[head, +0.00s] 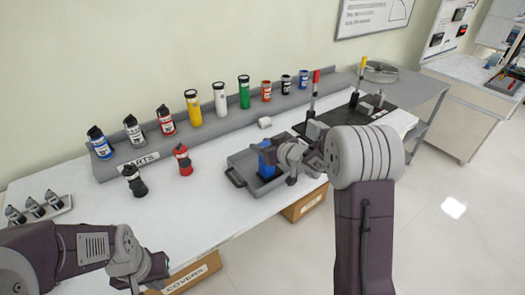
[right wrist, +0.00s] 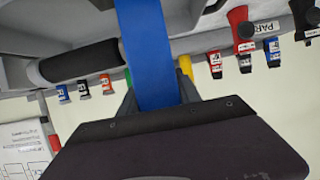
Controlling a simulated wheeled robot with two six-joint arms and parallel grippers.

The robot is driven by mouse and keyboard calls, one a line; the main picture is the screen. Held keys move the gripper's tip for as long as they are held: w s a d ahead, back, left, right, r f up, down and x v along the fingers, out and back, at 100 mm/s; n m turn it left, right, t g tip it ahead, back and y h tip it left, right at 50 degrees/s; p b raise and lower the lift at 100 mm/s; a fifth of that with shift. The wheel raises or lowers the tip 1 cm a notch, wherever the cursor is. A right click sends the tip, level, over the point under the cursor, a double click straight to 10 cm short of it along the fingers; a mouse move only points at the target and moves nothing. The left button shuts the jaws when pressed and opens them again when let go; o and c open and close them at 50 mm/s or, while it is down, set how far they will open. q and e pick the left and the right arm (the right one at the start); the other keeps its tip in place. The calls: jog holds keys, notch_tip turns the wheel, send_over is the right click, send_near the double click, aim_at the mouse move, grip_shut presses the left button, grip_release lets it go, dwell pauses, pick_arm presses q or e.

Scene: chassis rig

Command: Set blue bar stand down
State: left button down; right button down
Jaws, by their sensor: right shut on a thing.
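A blue bar stand (head: 266,160) shows in the head view at the grey tray (head: 238,176) on the table. My right gripper (head: 275,153) is shut on it. In the right wrist view, the blue bar (right wrist: 150,55) runs up from between my right fingers (right wrist: 158,95). My right arm covers part of the stand, and I cannot tell whether its base touches the tray floor. My left gripper (head: 150,272) is low in the head view, near the table's front edge and away from the stand. Its fingers are too unclear to tell open from shut.
A grey rack (head: 150,158) with several coloured bottles runs along the wall. A black mat (head: 375,108) with upright levers lies right of the tray.

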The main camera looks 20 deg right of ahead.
pick_arm(q)
jog(key=shift+f, duration=0.25)
pick_arm(e)
jog(key=shift+f, duration=0.5)
jog(key=shift+f, duration=0.1)
jog(key=c, duration=0.8)
grip_release()
jog(key=shift+f, duration=0.1)
jog(key=shift+c, duration=0.2)
